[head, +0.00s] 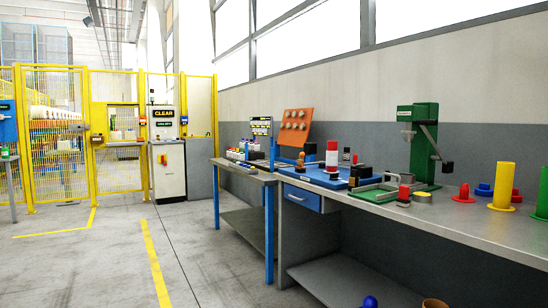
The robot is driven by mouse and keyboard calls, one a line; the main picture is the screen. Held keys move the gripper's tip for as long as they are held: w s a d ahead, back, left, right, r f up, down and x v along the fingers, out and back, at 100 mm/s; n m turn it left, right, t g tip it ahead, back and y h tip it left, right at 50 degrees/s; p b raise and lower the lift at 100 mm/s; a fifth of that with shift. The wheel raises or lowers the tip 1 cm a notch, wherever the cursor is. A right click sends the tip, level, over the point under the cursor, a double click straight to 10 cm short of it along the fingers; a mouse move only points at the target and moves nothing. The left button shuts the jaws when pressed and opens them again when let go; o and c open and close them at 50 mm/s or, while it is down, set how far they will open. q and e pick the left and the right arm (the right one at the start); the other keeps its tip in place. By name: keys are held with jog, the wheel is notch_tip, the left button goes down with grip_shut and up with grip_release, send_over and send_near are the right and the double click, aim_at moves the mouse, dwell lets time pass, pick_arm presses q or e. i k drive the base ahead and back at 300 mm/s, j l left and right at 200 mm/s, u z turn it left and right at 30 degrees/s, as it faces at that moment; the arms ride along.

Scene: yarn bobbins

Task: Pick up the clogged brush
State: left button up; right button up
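I cannot make out for sure which thing is the clogged brush. Several small dark and coloured items stand on and around a blue tray (322,180) on the grey workbench (455,217). Among them are a red and white cylinder (332,155) and a small orange-brown upright piece (300,161); they are too small to tell whether any is a brush. Neither of my grippers is in view.
A green press (423,140) stands at the back of the bench. A yellow cylinder (503,184) stands on the right. An orange board (295,125) leans behind the blue tray. Yellow fencing (60,140) stands at the left. The floor (110,262) left of the bench is clear.

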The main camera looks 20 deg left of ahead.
aim_at(347, 153)
jog(key=u, duration=0.3)
jog(key=i+j+u, duration=0.3)
jog(key=i, duration=0.2)
jog(key=i+j+u, duration=0.15)
jog(key=i+u, duration=0.15)
jog(key=i, duration=0.2)
jog(key=i+u, duration=0.25)
jog(key=i, duration=0.3)
jog(key=i+z, duration=0.1)
jog(key=i, duration=0.45)
jog(key=i+j+z, duration=0.1)
jog(key=i, duration=0.45)
jog(key=i+j+z, duration=0.1)
jog(key=i, duration=0.45)
jog(key=i+j+z, duration=0.15)
jog(key=i+z, duration=0.25)
jog(key=i+j+z, duration=0.15)
jog(key=z, duration=0.3)
jog(key=i+j+z, duration=0.2)
jog(key=j+z, duration=0.2)
jog(key=i+j+z, duration=0.15)
jog(key=z, duration=0.3)
jog(key=i+j+z, duration=0.1)
jog(key=j+z, duration=0.15)
jog(key=z, duration=0.2)
jog(key=i+j+z, duration=0.1)
jog(key=j+z, duration=0.15)
jog(key=z, duration=0.2)
